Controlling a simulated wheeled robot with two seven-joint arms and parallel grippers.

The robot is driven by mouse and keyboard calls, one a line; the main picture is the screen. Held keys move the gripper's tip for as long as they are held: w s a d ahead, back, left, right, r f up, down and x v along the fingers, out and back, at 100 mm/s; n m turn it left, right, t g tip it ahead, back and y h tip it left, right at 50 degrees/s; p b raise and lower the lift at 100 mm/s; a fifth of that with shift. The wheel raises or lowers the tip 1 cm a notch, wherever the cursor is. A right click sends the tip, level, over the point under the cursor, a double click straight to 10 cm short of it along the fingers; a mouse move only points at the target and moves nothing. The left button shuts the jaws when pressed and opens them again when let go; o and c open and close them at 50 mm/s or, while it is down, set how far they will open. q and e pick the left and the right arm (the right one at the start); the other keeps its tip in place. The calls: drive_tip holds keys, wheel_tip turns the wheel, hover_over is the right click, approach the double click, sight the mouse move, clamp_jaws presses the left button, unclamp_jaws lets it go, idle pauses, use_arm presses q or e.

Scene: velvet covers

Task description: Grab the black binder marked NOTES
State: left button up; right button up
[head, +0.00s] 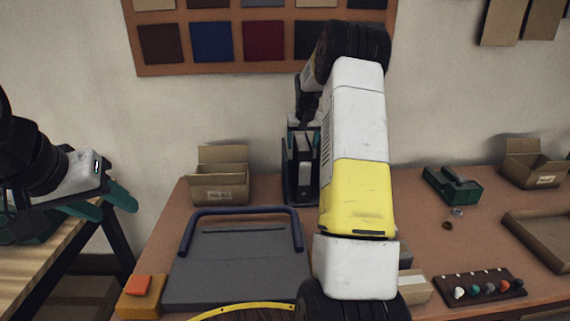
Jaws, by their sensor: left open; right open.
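A dark, upright binder-like block (301,184) stands at the back of the table, near the wall. Its lettering is too small to read, so I cannot tell whether it is marked NOTES. My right gripper (304,144) is open at the top of this block, with a teal finger on each side. Whether the fingers touch it I cannot tell. My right arm hides what lies to the right of the block. My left gripper (104,206) is open and empty at the far left, beyond the brown table's left edge.
An open cardboard box (221,180) stands left of the block. A grey board with a blue bar (238,262) lies in front. A swatch board (265,43) hangs above.

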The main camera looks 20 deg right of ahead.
drive_tip(key=shift+f, duration=0.25)
idle(0.6)
clamp_jaws()
